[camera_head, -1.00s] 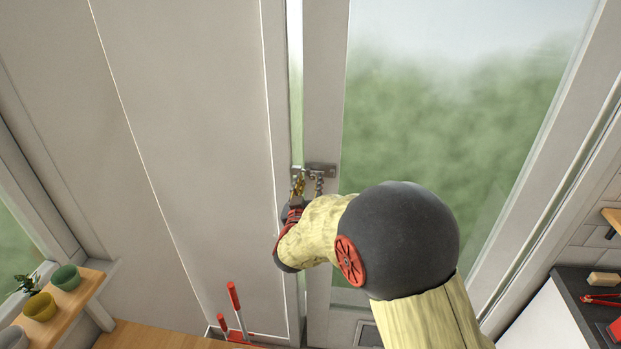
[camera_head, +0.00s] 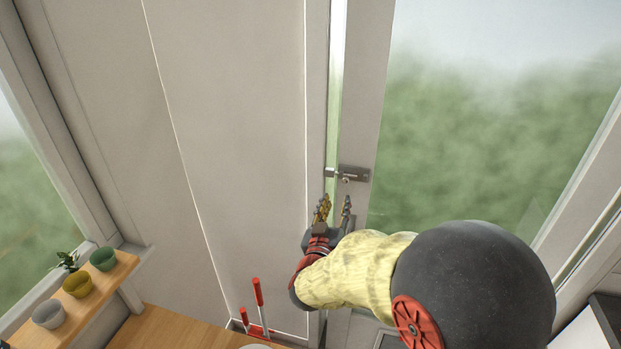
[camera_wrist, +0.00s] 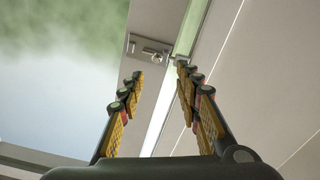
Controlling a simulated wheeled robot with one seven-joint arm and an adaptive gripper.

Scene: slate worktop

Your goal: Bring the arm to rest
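My gripper (camera_head: 335,203) is in front of the door frame, just below a metal latch (camera_head: 347,174), in the head view. Its two fingers stand apart with nothing between them. In the wrist view, my gripper (camera_wrist: 158,82) shows both yellow-padded fingers spread, and the latch (camera_wrist: 148,50) lies beyond the fingertips, apart from them. My arm reaches in from the lower right of the head view.
A glazed door (camera_head: 480,130) is at right, with a narrow bright gap beside its frame. A pale panel (camera_head: 230,130) fills the left. A wooden shelf (camera_head: 112,277) with several pots is at lower left. Red-handled tools (camera_head: 258,292) stand low near the panel.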

